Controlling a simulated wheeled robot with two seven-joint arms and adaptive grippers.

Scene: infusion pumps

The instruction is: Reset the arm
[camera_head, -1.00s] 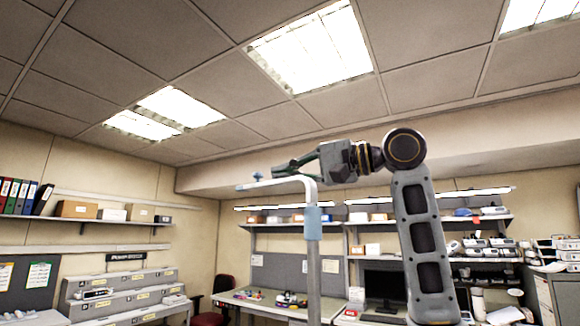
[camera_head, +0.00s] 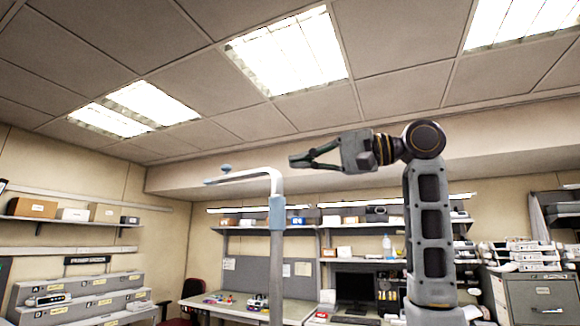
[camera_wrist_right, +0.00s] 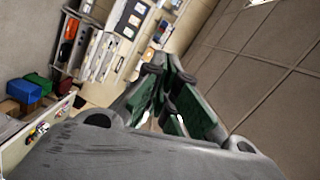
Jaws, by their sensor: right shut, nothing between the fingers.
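My right arm rises at the right of the head view, with its wrist bent level to the left. My right gripper (camera_head: 294,160) points left in the air and is shut and empty. In the right wrist view its dark green and grey fingers (camera_wrist_right: 158,85) come together with nothing held. A grey metal pole (camera_head: 276,255) with a bent top arm (camera_head: 235,176) and a blue collar stands left of the gripper. A gap shows between the pole and the fingertips in the picture. My left gripper is not in view.
A workbench (camera_head: 295,312) with a dark monitor (camera_head: 354,287) stands behind, under shelves with boxes. A tiered grey rack (camera_head: 85,298) is at the left, and a filing cabinet (camera_head: 540,298) at the right. The air around the gripper looks clear up to the ceiling.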

